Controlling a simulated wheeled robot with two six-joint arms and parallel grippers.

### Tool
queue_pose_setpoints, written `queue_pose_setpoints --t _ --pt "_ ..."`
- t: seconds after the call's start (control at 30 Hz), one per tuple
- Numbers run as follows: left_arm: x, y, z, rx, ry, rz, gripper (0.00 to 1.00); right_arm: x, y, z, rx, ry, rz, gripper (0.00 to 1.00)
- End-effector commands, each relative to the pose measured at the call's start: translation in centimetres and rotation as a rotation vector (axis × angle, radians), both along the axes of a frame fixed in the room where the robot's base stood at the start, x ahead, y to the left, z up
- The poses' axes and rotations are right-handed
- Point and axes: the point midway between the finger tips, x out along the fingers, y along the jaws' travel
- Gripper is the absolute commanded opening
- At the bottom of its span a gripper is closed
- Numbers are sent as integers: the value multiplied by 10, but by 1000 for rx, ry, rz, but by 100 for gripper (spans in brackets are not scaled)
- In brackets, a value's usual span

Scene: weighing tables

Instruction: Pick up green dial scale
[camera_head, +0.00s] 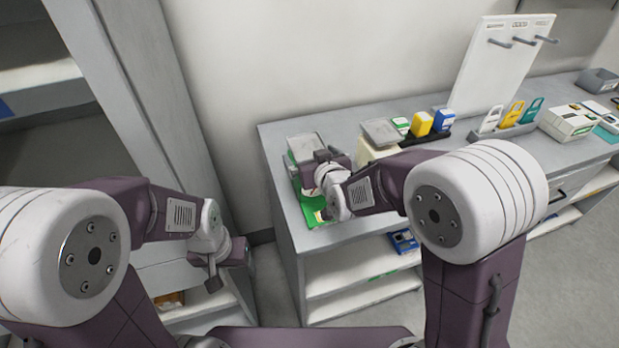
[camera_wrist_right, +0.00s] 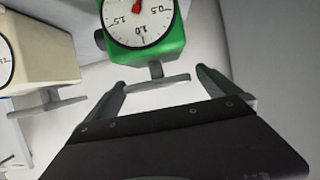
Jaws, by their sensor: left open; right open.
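The green dial scale (camera_head: 311,206) stands at the left end of the grey table, largely hidden behind my right gripper in the head view. In the right wrist view the green dial scale (camera_wrist_right: 163,44) shows its white dial with a red pointer and a grey plate below it. My right gripper (camera_head: 322,167) is at the scale. In the wrist view its open fingers (camera_wrist_right: 160,84) lie to either side of the grey plate, and I cannot tell whether they touch it. My left gripper (camera_head: 217,276) is open and empty, low at the left, away from the table.
A cream scale (camera_head: 384,150) stands just right of the green one; it also shows in the right wrist view (camera_wrist_right: 42,45). Farther right are a black tray (camera_head: 444,137) with small boxes and a white peg board (camera_head: 495,75). Shelves lie under the grey table (camera_head: 345,234).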

Motion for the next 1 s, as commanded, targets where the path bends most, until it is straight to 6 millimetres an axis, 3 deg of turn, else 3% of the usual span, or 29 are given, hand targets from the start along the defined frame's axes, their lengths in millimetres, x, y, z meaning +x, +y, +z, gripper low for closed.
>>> queue_pose_setpoints --t 0.17,0.43,0.7,0.77,1.0 --pt "0 0 1 0 0 0 71 7 2 -3 0 1 -1 100" --pt "0 0 10 0 0 0 71 48 10 -16 0 2 0 100" --pt "0 0 10 0 0 0 71 53 12 -19 1 1 0 100" --pt "0 0 10 0 0 0 71 53 12 -19 1 1 0 89" --pt "0 0 10 0 0 0 71 53 12 -19 1 1 0 22"
